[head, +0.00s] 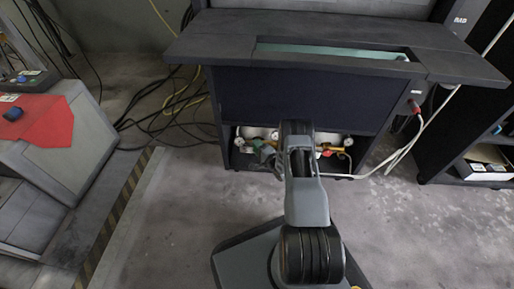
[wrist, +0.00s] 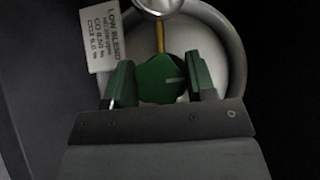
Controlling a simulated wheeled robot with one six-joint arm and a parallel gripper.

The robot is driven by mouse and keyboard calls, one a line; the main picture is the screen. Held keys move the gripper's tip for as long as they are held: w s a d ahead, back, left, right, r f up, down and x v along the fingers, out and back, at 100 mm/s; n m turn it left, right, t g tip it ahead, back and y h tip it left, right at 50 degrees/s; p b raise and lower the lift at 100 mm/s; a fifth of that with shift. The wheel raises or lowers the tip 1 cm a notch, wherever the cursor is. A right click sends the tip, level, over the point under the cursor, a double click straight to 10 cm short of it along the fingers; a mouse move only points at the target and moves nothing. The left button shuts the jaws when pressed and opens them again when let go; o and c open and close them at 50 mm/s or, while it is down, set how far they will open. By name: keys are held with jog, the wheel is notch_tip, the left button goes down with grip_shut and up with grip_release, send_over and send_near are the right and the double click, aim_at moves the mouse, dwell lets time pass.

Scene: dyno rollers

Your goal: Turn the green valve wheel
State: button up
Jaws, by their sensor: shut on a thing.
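The green valve wheel (wrist: 160,80) shows in the wrist view, with a pale line on its face, below a brass stem and a round metal gauge. My gripper (wrist: 161,82) is shut on it, one finger at its left side and one at its right. In the head view my arm reaches forward to the low opening of the dark cabinet. There my own arm hides most of the wheel and the fingertips.
A white tag (wrist: 102,40) reading "LOW BLEND" hangs left of the wheel, before a pale cylinder (wrist: 236,50). The dark cabinet (head: 235,95) overhangs the opening. Gauges (head: 240,141) stand beside my arm. A pale hose (head: 405,150) runs at right; cables lie at left.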

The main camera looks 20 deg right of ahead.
jog(key=shift+c, duration=0.7)
jog(key=shift+r+g+p, duration=0.1)
jog(key=shift+g+p, duration=0.2)
jog(key=shift+r+n+g+h+p, duration=0.1)
jog(key=shift+n+g+h+p, duration=0.35)
jog(key=shift+n, duration=0.25)
jog(key=n+g+h+p, duration=0.2)
jog(key=n+g, duration=0.1)
jog(key=shift+a+p, duration=0.1)
jog(key=shift+p, duration=0.2)
jog(key=shift+n+g+h, duration=1)
jog(key=shift+g+h, duration=0.15)
jog(key=shift+h, duration=0.1)
jog(key=shift+f+n+g+h, duration=0.2)
jog(key=shift+n+g+h, duration=0.45)
jog(key=shift+h, duration=0.25)
